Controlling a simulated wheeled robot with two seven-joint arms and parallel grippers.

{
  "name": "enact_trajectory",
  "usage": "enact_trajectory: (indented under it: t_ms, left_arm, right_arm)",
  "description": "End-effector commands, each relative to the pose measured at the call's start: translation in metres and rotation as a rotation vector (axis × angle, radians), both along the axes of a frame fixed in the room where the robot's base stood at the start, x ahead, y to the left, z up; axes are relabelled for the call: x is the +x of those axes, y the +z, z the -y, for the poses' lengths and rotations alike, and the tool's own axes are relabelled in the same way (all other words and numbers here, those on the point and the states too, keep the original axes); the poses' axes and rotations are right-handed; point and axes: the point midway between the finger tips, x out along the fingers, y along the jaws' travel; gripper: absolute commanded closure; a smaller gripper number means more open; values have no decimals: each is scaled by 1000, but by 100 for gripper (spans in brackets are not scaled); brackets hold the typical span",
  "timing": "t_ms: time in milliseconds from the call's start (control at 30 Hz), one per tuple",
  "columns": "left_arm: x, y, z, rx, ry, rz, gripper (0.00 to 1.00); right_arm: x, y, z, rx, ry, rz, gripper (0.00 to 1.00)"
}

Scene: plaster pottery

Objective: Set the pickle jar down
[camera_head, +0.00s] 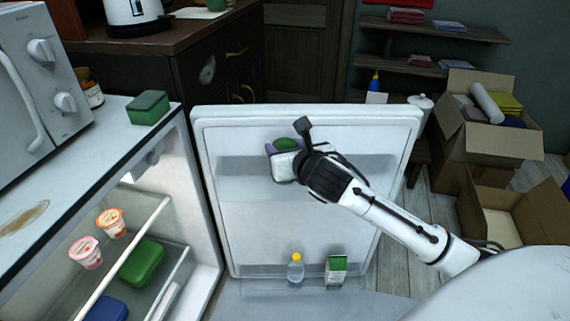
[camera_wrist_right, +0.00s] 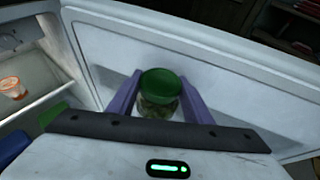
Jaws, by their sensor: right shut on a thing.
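The pickle jar shows its round green lid and a little of its glass body between the purple fingers in the right wrist view (camera_wrist_right: 162,86). In the head view only its green lid (camera_head: 286,143) shows. My right gripper (camera_head: 282,149) is shut on the jar, with a finger on either side. It holds the jar upright at the upper shelf of the open fridge door (camera_head: 240,120). The jar's base is hidden, so I cannot tell whether it touches the shelf. My left gripper is not in view.
A yellow-capped bottle (camera_head: 295,268) and a green-and-white carton (camera_head: 336,270) stand low on the door. Inside the fridge are yogurt cups (camera_head: 86,252), a green container (camera_head: 141,262) and a blue one (camera_head: 106,307). The door shelf left of my gripper looks clear. Cardboard boxes stand at right.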

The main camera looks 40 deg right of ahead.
Motion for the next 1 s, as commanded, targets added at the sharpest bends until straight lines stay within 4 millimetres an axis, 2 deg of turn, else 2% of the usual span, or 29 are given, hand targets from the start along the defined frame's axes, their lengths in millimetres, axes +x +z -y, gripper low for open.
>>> enact_trajectory:
  t_ms: [67, 300, 667, 700, 800, 1000]
  left_arm:
    - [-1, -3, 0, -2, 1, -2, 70]
    - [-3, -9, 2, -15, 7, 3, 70]
    - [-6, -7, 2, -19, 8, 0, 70]
    - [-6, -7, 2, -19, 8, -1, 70]
    - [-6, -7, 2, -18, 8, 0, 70]
    - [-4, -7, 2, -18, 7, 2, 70]
  right_arm:
    - [1, -3, 0, 0, 1, 6, 100]
    - [0, -35, 0, 0, 1, 4, 100]
    - [1, -36, 0, -2, 1, 7, 100]
    - [0, -40, 0, 0, 0, 0, 53]
    - [0, -40, 0, 0, 0, 0, 36]
    - [0, -40, 0, 0, 0, 0, 36]
